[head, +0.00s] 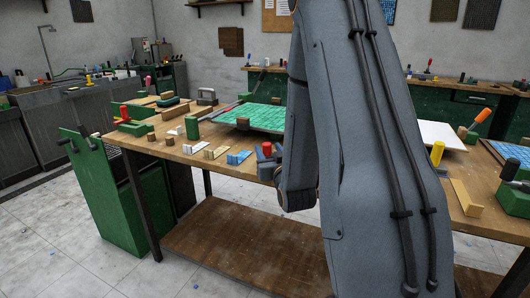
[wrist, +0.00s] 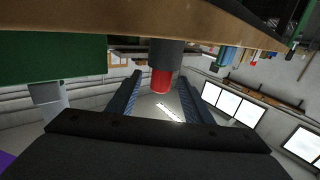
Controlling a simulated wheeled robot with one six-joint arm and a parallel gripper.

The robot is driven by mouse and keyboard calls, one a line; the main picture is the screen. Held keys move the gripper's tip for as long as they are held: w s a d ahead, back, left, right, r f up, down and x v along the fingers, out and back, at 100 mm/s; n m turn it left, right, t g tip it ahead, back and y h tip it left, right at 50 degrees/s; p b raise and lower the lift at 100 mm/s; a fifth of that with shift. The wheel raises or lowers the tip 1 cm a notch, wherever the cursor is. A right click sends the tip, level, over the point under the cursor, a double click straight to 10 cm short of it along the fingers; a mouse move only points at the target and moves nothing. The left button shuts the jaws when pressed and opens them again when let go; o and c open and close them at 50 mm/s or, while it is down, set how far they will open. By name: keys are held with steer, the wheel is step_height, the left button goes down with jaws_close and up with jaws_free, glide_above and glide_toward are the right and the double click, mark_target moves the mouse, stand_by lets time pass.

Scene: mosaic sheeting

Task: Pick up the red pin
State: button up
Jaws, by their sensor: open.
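The red pin (head: 267,149) is a short red cylinder near the front edge of the workbench, just left of my arm. In the wrist view, which looks upside down, the red pin (wrist: 161,81) projects from a dark grey round part (wrist: 165,55). My gripper (wrist: 160,95) is open, with one finger on each side of the red pin and a visible gap to each. I cannot tell how deep the pin sits between the fingers. In the head view my arm hides most of the gripper.
The workbench (head: 215,134) carries a green mosaic sheet (head: 257,117), small tile strips (head: 238,157) and wooden blocks. A yellow pin (head: 438,153) stands right of my arm. A green clamp with a red top (head: 124,112) is at the left. The bench edge is close to my gripper.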

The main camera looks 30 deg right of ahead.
steer(key=x, duration=0.3)
steer(key=p+x, duration=0.1)
steer(key=x, duration=0.1)
steer(key=shift+w+r, duration=0.2)
steer(key=shift+w, duration=0.25)
jaws_close()
steer(key=shift+r, duration=0.1)
step_height(320, 180, up, 10)
stand_by(0.5)
steer(key=shift+b, duration=0.3)
stand_by(0.5)
